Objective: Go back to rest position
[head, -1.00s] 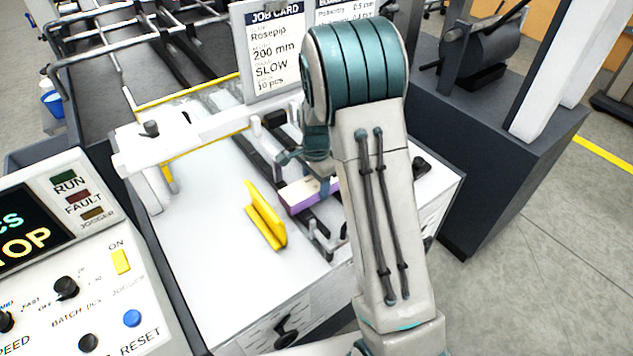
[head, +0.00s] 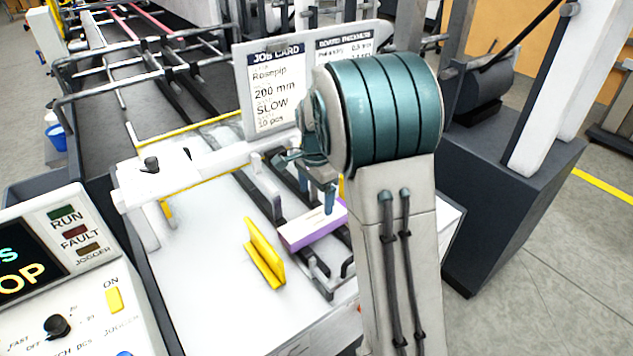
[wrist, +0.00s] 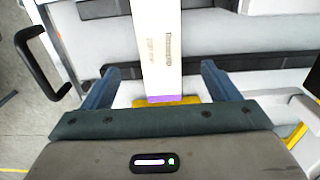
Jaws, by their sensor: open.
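My gripper (wrist: 160,85) is open in the wrist view, its two blue fingers apart on either side of a white and purple carton (wrist: 158,45). Nothing is seen pressed between the fingers. In the head view the carton (head: 313,226) lies on the machine's white bed, its purple side facing front. My gripper (head: 327,205) shows partly behind my arm, with a blue finger over the carton. My arm is bent, and its teal joint hides part of the machine behind it. I cannot tell the exact gap between fingers and carton.
A yellow angled guide (head: 264,255) stands left of the carton. A white crossbar (head: 190,170) and the job card (head: 272,90) stand behind. The control panel (head: 60,290) is at lower left.

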